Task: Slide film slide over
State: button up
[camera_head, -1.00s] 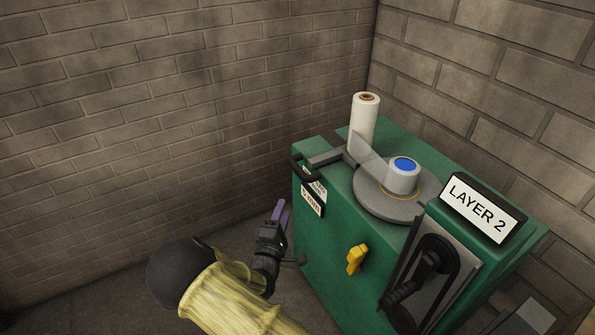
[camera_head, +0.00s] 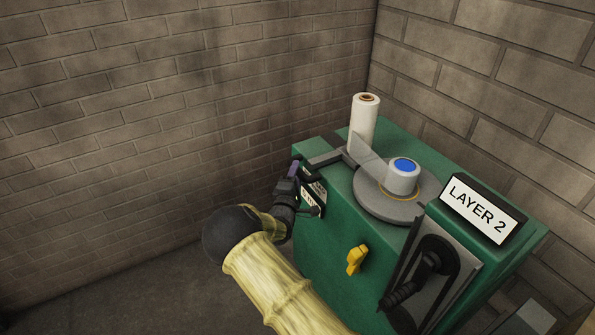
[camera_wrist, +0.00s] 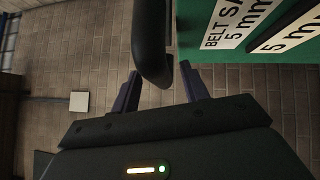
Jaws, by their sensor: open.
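The film slide is a grey bar (camera_head: 327,158) at the left top edge of the green machine, with a clear film web (camera_head: 372,155) beside it. Its black handle shows in the wrist view (camera_wrist: 152,35) as a rounded bar, its lower end reaching down between my finger tips. My gripper (camera_head: 294,168) is at the machine's left front top corner and hides most of the handle in the head view. In the wrist view my gripper (camera_wrist: 160,76) has its purple fingers apart, one on each side of the bar. I cannot tell whether either finger touches it.
A white film roll (camera_head: 362,122) stands behind the slide. A grey turntable (camera_head: 385,205) carries a white, blue-capped cylinder (camera_head: 403,176). A yellow knob (camera_head: 356,259), a black crank (camera_head: 410,280) and a LAYER 2 sign (camera_head: 483,207) are to the right. Brick walls close the corner.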

jog(key=shift+x, duration=1)
